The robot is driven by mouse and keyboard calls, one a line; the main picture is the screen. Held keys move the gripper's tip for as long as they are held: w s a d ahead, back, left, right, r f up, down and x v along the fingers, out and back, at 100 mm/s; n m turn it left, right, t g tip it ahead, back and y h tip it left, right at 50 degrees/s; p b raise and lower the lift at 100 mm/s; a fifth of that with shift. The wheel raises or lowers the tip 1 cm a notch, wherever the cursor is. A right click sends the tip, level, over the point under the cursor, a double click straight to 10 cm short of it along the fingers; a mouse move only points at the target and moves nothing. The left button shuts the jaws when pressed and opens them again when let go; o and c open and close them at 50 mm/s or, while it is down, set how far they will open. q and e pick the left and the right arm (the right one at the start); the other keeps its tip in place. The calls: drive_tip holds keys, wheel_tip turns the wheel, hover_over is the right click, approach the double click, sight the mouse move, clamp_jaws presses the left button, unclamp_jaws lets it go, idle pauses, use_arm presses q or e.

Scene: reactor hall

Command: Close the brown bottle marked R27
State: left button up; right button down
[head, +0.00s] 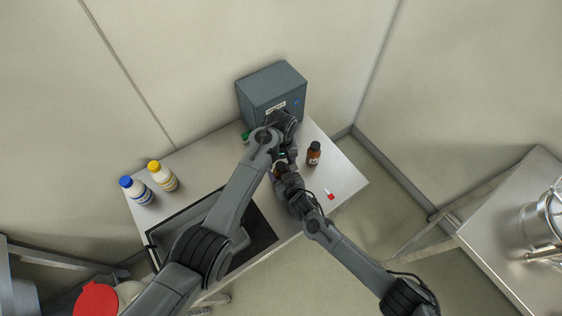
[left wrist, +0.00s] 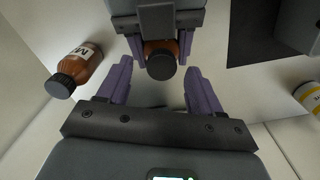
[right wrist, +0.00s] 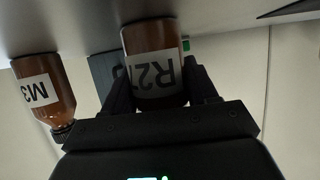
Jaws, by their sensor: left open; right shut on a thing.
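The brown bottle marked R27 (right wrist: 156,62) is between the fingers of my right gripper (right wrist: 158,85), which is shut on it. In the left wrist view the bottle's black cap (left wrist: 161,67) shows on its top; I cannot tell whether it is tight. My left gripper (left wrist: 158,76) is open, its fingers on either side of the cap and apart from it. In the head view the bottle is mostly hidden by my arms, a bit of brown (head: 278,170) showing.
Another brown bottle (head: 314,153), its label starting with M, stands close to the right. A small red-and-white thing (head: 330,195) lies near the table's right edge. A grey box (head: 272,92) stands behind. Blue-capped (head: 137,190) and yellow-capped (head: 162,176) bottles stand left, beside a dark tray (head: 262,236).

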use_arm(q)
wheel_tip(320, 180, up, 11)
idle(0.4)
use_arm(e)
drive_tip(key=shift+c, duration=1.1)
unclamp_jaws()
drive_tip(key=shift+s, duration=0.1)
drive_tip(key=shift+s+d+r, duration=0.15)
drive_tip(key=shift+s+r, duration=0.05)
use_arm(q)
wheel_tip(320, 180, up, 2)
drive_tip(key=shift+r+p, duration=0.1)
drive_tip(key=shift+p, duration=0.95)
use_arm(e)
drive_tip(key=v, duration=1)
use_arm(q)
drive_tip(key=shift+s, duration=0.1)
